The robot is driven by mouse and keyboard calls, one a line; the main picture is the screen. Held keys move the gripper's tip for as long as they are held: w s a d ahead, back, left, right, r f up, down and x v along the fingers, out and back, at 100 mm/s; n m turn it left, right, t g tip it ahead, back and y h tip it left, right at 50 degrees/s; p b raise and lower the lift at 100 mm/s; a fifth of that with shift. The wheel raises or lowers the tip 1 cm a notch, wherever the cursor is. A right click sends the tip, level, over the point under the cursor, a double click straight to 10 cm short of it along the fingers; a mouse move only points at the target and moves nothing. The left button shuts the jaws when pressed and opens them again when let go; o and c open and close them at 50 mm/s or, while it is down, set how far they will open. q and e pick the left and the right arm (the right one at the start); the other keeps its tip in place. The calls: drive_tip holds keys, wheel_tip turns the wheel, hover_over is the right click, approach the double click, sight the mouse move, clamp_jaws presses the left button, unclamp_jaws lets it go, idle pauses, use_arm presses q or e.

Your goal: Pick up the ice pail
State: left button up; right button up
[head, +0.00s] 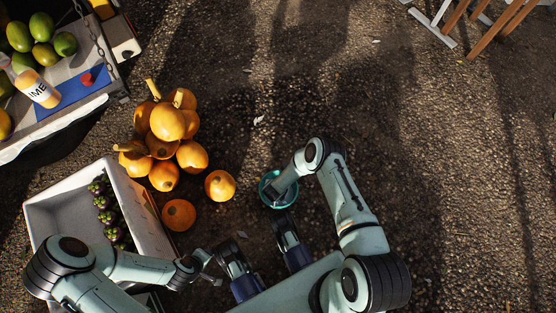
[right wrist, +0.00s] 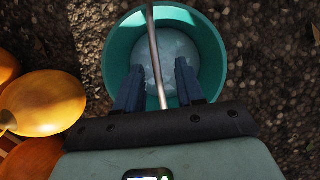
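The ice pail (head: 285,203) is a small teal bucket standing on the gravel ground, just under my right gripper (head: 276,191). In the right wrist view the pail (right wrist: 116,42) is seen from above, with pale ice inside. Its thin metal handle (right wrist: 153,50) runs upright in the picture between the two dark fingers of my right gripper (right wrist: 159,75). The fingers stand apart, with a gap on each side of the handle. My arm hides part of the pail in the head view. My left gripper (head: 213,266) is open and empty, left of the pail.
A pile of orange fruit (head: 166,122) lies left of the pail, with loose ones (head: 220,186) nearer it. A white crate (head: 60,194) holds dark mangosteens (head: 108,217). A fruit stand is at upper left and wooden legs (head: 487,38) at upper right. The ground right of the pail is clear.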

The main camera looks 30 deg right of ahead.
drive_tip(key=shift+f, duration=0.15)
clamp_jaws()
drive_tip(key=shift+w, duration=0.1)
idle(1.3)
